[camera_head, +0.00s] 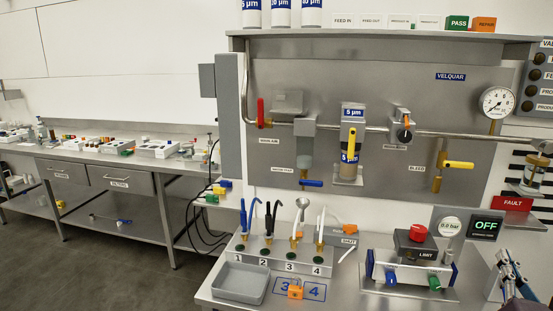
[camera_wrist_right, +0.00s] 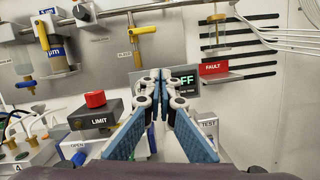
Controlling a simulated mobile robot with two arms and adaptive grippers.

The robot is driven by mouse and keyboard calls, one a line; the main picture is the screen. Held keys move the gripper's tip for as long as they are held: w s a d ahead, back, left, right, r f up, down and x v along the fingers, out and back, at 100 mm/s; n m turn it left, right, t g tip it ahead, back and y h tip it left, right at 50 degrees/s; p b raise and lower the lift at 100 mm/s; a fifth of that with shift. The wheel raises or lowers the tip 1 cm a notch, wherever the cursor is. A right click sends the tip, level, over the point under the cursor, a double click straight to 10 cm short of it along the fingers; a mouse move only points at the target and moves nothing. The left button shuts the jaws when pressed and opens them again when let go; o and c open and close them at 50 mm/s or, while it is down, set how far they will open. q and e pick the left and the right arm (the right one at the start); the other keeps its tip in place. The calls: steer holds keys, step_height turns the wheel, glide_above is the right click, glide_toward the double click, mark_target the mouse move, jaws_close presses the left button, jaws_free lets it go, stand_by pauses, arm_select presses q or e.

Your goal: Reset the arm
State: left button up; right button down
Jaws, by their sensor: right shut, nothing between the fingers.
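My right gripper (camera_head: 512,270) shows at the lower right edge of the head view, in front of the bench's right end. In the right wrist view its two blue-padded fingers (camera_wrist_right: 158,82) meet at the tips, shut with nothing between them. The tips overlap the dark display reading OFF (camera_wrist_right: 185,82), which also shows in the head view (camera_head: 485,228). The grey LIMIT box with a red button (camera_head: 417,236) stands left of the gripper, apart from it. My left gripper is in neither view.
A steel panel (camera_head: 390,85) with pipes, yellow valve handles and a gauge (camera_head: 497,102) rises behind the bench. A grey tray (camera_head: 240,283) and a numbered rack (camera_head: 280,252) with several hoses stand at the left. A red FAULT sign (camera_head: 512,203) is close above the gripper.

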steer(key=s+a+f+m+g, duration=0.3)
steer(key=s+f+m+g, duration=0.15)
steer(key=f+m, duration=0.3)
steer(key=s+a+f+m+g, duration=0.35)
steer(key=s+f+m, duration=0.2)
steer(key=f, duration=0.25)
steer(key=s+a+f+m+g, duration=0.3)
steer(key=s+f+m, duration=0.1)
steer(key=f+m, duration=0.4)
steer(key=s+a+f+m+g+y, duration=0.35)
steer(key=s+a, duration=0.35)
steer(key=a, duration=0.3)
steer(key=s+a+f+m+g+y, duration=0.2)
steer(key=s+a+f+m+y, duration=0.15)
steer(key=s+a, duration=0.5)
step_height(320, 180, down, 27)
steer(key=s+a, duration=0.1)
steer(key=a, duration=0.1)
steer(key=s+d+f+g+h, duration=0.1)
steer(key=s+d+f+g, duration=0.1)
steer(key=s+f, duration=1.3)
steer(key=shift+s+d+f, duration=0.2)
steer(key=shift+s+d, duration=0.2)
steer(key=shift+s, duration=0.6)
